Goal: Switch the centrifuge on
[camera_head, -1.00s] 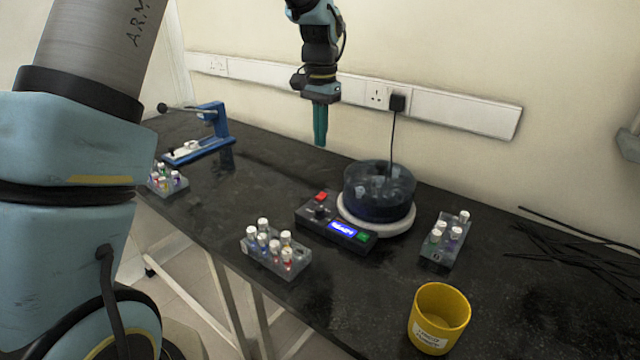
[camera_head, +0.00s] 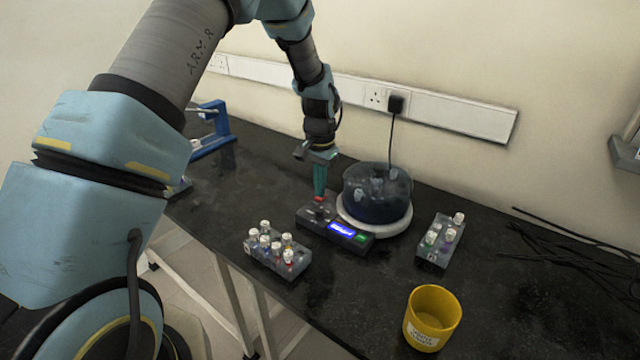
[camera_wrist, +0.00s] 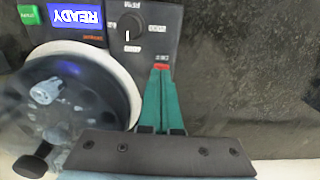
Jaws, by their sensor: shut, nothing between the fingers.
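The centrifuge (camera_head: 377,205) is a dark translucent bowl on a white round base, with a black control panel (camera_head: 318,224) in front. Its blue display (camera_wrist: 75,17) reads READY in the wrist view, upside down there. The panel carries a green button (camera_wrist: 28,14), a black knob (camera_wrist: 131,22) and a red switch (camera_wrist: 161,67). My gripper (camera_head: 319,193) is shut and empty, with teal fingers pointing down. Its tips (camera_wrist: 161,76) are right at the red switch and hide part of it. I cannot tell whether they touch it.
A rack of white-capped vials (camera_head: 262,262) stands left of the panel and another (camera_head: 432,256) right of the centrifuge. A yellow cup (camera_head: 432,318) is near the front. A blue press (camera_head: 215,125) stands at the back left. Black sticks (camera_head: 575,235) lie at right.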

